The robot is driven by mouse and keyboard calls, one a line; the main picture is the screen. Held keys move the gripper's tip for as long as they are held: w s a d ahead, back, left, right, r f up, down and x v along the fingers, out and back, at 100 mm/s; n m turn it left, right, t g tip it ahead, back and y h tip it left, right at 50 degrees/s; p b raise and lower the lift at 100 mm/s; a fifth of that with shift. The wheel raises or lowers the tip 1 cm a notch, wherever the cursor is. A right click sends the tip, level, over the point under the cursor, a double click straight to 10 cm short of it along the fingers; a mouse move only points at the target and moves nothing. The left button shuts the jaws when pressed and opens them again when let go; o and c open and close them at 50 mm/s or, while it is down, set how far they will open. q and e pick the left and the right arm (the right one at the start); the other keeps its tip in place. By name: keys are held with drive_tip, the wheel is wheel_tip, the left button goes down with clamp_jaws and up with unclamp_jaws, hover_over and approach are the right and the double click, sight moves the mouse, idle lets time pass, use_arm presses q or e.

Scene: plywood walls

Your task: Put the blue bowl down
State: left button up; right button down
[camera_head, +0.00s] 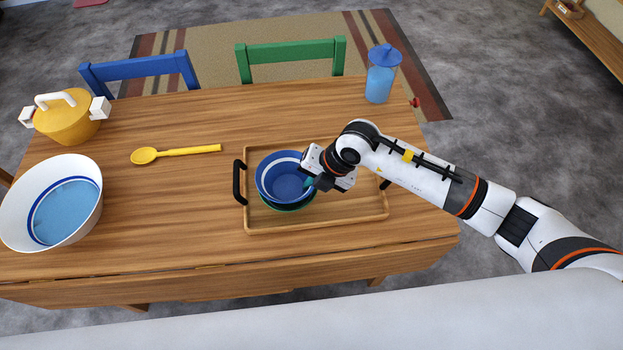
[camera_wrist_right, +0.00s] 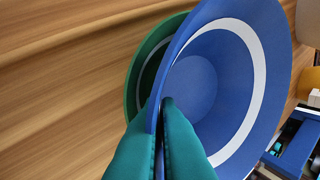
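The blue bowl (camera_head: 281,175) with a white band inside is over the wooden tray, directly above a green bowl (camera_head: 290,206). My right gripper (camera_head: 312,184) is at the blue bowl's right rim. In the right wrist view, its teal fingers (camera_wrist_right: 163,115) are closed on the rim of the blue bowl (camera_wrist_right: 205,85). The green bowl (camera_wrist_right: 143,75) shows behind and below it. I cannot tell whether the two bowls touch. The tray (camera_head: 340,225) has black handles. My left gripper is not in view.
A large white bowl (camera_head: 20,205) and a yellow pot (camera_head: 66,120) stand at the left of the table. A yellow spoon (camera_head: 180,152) lies left of the tray. A blue bottle (camera_head: 380,82) stands at the back right. The tray's right half is partly free.

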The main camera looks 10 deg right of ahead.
drive_tip(key=shift+f+b, duration=0.45)
drive_tip(key=shift+f, duration=0.1)
drive_tip(key=c, duration=1.9)
unclamp_jaws()
drive_tip(key=shift+c, duration=0.2)
drive_tip(key=shift+r, duration=0.2)
drive_tip(key=v, duration=1.2)
drive_tip(key=shift+r+b, duration=0.4)
drive_tip(key=shift+r, duration=0.05)
